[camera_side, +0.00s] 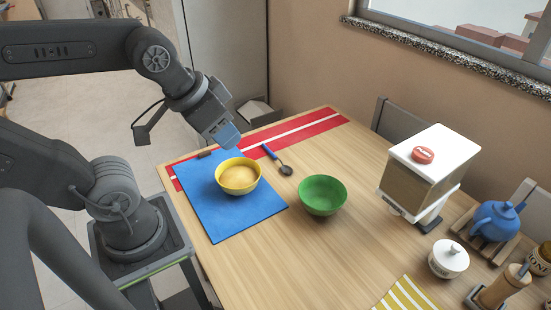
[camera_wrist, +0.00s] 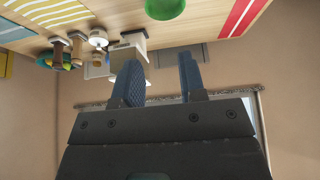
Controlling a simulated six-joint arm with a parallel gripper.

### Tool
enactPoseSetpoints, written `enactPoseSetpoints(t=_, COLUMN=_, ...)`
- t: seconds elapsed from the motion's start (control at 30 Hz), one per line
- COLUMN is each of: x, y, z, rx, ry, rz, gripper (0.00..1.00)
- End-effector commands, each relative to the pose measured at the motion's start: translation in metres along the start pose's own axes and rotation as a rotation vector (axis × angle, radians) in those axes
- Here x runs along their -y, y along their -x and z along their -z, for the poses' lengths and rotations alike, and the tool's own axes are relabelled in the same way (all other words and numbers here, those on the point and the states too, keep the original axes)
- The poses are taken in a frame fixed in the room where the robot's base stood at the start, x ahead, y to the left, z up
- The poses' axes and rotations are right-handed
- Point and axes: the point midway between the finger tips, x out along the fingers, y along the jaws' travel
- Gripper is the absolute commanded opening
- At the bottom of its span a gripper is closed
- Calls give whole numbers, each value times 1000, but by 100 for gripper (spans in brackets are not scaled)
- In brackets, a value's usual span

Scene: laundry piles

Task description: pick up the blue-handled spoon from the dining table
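The blue-handled spoon (camera_side: 269,152) lies on the dining table (camera_side: 338,250) in the side view, behind and between the yellow and green bowls. Its blue handle points back-left and its dark head points front-right. My gripper (camera_side: 229,138) is above the table's back left, left of the spoon and apart from it. In the wrist view my gripper (camera_wrist: 160,78) has two blue fingers spread apart with nothing between them. The spoon does not show in the wrist view.
A yellow bowl (camera_side: 238,188) sits on a blue mat (camera_side: 225,219), below my gripper. A green bowl (camera_side: 322,195) stands right of the spoon and shows in the wrist view (camera_wrist: 165,7). A white-topped dispenser (camera_side: 425,172) stands farther right. A red strip (camera_side: 310,128) runs along the back edge.

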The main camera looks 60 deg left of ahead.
Motion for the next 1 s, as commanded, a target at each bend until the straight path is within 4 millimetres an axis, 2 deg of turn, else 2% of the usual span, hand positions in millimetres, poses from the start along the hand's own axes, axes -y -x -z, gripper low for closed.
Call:
enactPoseSetpoints(t=0.1, x=0, y=0, z=0, rx=0, ry=0, rz=0, gripper=46)
enactPoseSetpoints(t=0.37, x=2, y=-1, z=6, rx=8, ry=23, rz=4, gripper=46)
enactPoseSetpoints(t=0.47, x=8, y=-6, z=22, rx=34, ry=93, rz=17, gripper=46)
enactPoseSetpoints(t=0.57, x=20, y=-17, z=49, rx=76, ry=216, rz=40, gripper=46)
enactPoseSetpoints(t=0.77, x=58, y=-58, z=108, rx=161, ry=513, rz=101, gripper=46)
enactPoseSetpoints(t=0.9, x=93, y=-99, z=138, rx=215, ry=722, rz=149, gripper=46)
enactPoseSetpoints(t=1.0, x=121, y=-134, z=154, rx=252, ry=870, rz=187, gripper=46)
